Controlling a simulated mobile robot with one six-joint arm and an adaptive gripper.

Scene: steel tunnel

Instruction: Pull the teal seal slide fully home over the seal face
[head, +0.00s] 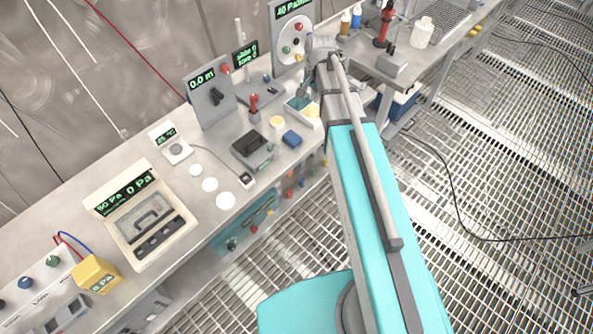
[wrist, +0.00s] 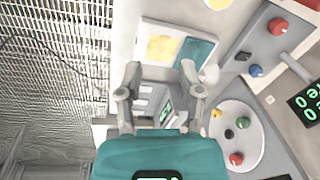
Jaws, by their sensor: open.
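A shallow pale tray (wrist: 148,68) lies ahead of my gripper (wrist: 170,70) in the wrist view. It holds a yellow patch (wrist: 160,47) at left and a teal piece (wrist: 199,51), which looks like the seal slide, at right. The teal piece sits beside the yellow patch, leaving most of the yellow bare. My gripper's fingers are spread and empty, the right fingertip close to the teal piece; whether they touch cannot be told. In the head view the tray (head: 311,113) shows on the bench just left of my arm, with the gripper's wrist above it.
A white bottle (head: 422,32) stands on the bench at right.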

